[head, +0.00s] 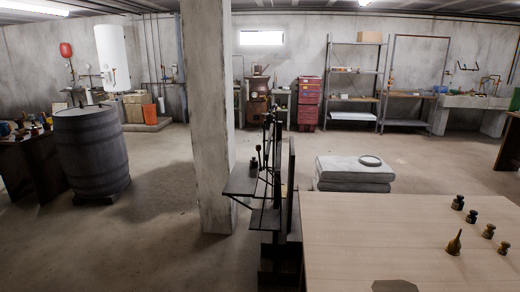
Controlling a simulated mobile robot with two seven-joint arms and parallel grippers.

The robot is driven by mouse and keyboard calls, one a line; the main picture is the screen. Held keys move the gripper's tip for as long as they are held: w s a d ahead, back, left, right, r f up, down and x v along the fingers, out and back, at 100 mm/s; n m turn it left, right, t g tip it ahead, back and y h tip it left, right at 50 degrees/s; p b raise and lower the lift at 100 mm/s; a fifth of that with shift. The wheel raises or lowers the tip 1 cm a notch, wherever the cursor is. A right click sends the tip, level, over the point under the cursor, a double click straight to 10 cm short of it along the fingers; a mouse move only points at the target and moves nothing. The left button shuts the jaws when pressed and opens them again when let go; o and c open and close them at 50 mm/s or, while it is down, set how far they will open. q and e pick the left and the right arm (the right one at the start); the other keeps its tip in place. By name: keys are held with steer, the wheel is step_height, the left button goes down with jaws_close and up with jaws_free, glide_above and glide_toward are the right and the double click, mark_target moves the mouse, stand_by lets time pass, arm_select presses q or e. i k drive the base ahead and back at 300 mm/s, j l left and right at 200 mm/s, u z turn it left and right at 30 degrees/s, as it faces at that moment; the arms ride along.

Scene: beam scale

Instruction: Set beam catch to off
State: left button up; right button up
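The beam scale (266,195) stands to the left of the wooden table. It is dark metal with an upright column, a flat dark shelf or pan (241,181) on its left side and a tall dark panel (292,185) on its right. Small dark parts sit around the column top, but I cannot tell which is the beam catch or how it is set. Neither of my grippers is in view.
The pale wooden table (380,235) fills the lower right. Several small weights (472,216) and a brass pointed piece (454,244) stand on its right. A concrete pillar (208,120) rises left of the scale. A pale stacked block (352,175) stands behind.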

mark_target(258, 147)
steer(key=i+j+z, duration=0.2)
steer(key=j, duration=0.25)
steer(key=j+z, duration=0.15)
steer(key=j, duration=0.25)
steer(key=i+j+z, duration=0.2)
steer(key=j, duration=0.2)
steer(key=j+z, duration=0.2)
steer(key=j, duration=0.2)
steer(key=i+j+z, duration=0.3)
steer(key=j, duration=0.25)
steer(key=j+z, duration=0.15)
steer(key=i+j+z, duration=0.1)
steer(key=j, duration=0.2)
steer(key=i+j+z, duration=0.25)
steer(key=j, duration=0.4)
steer(key=i, duration=0.05)
